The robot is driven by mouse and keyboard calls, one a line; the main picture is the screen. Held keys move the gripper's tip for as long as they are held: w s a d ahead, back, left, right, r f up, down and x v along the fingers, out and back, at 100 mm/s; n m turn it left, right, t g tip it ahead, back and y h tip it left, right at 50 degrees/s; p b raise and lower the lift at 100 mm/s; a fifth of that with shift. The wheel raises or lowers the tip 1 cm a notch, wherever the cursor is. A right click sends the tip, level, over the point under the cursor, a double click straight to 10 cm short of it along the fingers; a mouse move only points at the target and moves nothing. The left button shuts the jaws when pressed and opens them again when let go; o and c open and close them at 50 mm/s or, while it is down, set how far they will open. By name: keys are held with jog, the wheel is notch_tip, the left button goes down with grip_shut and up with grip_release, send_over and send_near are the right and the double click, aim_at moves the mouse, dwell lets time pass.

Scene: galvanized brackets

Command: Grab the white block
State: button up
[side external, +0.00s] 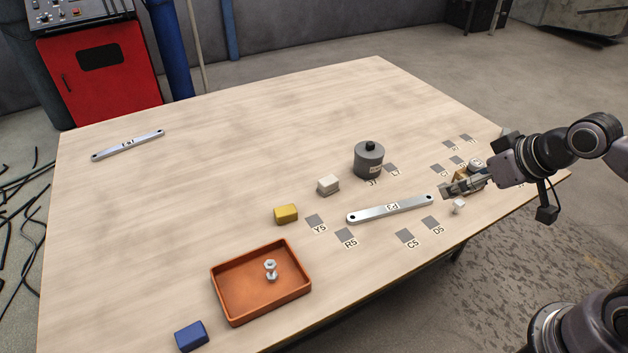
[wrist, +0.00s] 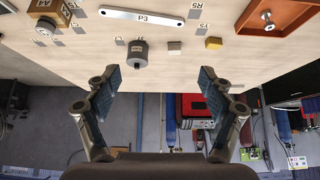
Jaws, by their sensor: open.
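A small white block (side external: 328,185) with a greyish base lies on the table, left of the dark grey cylinder, in the side external view. It also shows in the wrist view as a beige-grey block (wrist: 174,46), between the cylinder and the yellow block. My gripper (side external: 443,191) is at the right side of the table, right of the P3 bar's end and well apart from the white block. In the wrist view my gripper (wrist: 159,72) has its fingers spread wide with nothing between them.
The P3 bar (side external: 390,208), dark cylinder (side external: 368,161) and yellow block (side external: 286,213) lie around the white block. An orange tray (side external: 227,305) holds a bolt. A blue block (side external: 191,336) is at the front. A small whitish piece (side external: 459,206) lies below my gripper. The table's far left is mostly clear.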

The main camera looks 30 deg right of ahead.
jog(key=n+g, duration=0.1)
jog(key=g, duration=0.2)
send_over(329, 181)
jog(key=s, duration=0.4)
notch_tip(329, 181, down, 17)
jog(key=shift+y, duration=0.3)
jog(key=x, duration=0.6)
jog(key=shift+w+d, duration=0.1)
jog(key=shift+d+x, duration=0.1)
jog(key=shift+x, duration=1.2)
jog(key=shift+d+x, duration=0.15)
jog(key=shift+x, duration=1.15)
jog(key=shift+w, duration=0.1)
jog(key=c, duration=1.3)
